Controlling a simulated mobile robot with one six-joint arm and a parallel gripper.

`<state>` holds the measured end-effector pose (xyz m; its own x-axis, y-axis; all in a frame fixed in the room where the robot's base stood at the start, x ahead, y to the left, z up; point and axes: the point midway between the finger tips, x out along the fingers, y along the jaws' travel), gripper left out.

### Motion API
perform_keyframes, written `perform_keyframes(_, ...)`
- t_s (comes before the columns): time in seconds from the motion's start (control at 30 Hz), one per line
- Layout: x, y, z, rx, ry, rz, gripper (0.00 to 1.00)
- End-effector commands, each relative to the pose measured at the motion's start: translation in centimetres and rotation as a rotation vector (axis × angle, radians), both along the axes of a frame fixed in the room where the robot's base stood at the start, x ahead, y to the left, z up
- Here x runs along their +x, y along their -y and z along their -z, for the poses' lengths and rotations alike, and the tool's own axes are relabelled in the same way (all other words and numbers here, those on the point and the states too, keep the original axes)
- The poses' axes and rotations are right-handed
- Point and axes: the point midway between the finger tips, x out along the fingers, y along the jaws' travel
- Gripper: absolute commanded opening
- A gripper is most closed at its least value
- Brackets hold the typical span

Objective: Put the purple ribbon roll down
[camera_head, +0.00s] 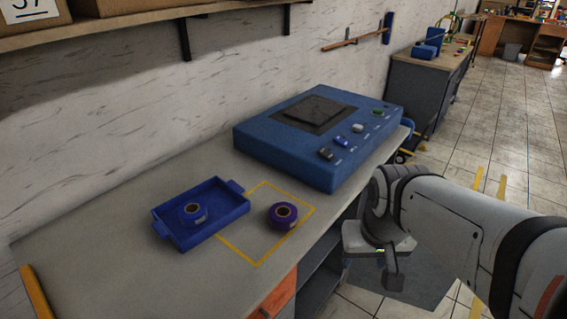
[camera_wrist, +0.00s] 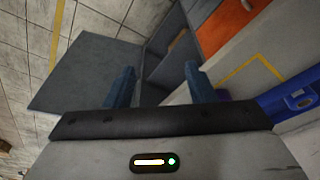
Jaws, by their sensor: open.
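The purple ribbon roll (camera_head: 283,215) lies flat on the grey table, inside the yellow taped outline (camera_head: 252,262), right of the blue tray. A small purple part at the right finger in the wrist view may be this roll; most of it is hidden. My gripper (camera_head: 382,262) is off the table's front edge, right of the roll and apart from it. In the wrist view my gripper (camera_wrist: 158,84) has its two blue fingers wide apart, with nothing between them.
A large blue machine (camera_head: 330,165) with buttons stands behind. Below the table are an orange drawer front (camera_head: 283,296) and dark shelves. The table's front left is clear.

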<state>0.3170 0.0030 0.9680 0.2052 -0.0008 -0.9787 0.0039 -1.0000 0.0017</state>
Motion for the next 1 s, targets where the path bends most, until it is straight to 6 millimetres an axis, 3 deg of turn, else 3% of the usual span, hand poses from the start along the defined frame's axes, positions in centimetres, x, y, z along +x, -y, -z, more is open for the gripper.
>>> perform_keyframes(0.17, 6.3, -2.2, 0.6, -0.013, 0.039, -0.022, 0.65)
perform_keyframes(0.3, 12.7, -6.0, 1.8, -0.015, 0.089, -0.056, 0.76)
perform_keyframes(0.5, 19.4, -12.0, 4.1, -0.001, 0.154, -0.097, 0.93)
perform_keyframes(0.7, 22.0, -15.1, 5.6, 0.011, 0.183, -0.116, 0.97)
perform_keyframes(1.0, 23.3, -15.5, 8.6, 0.013, 0.185, -0.117, 0.97)
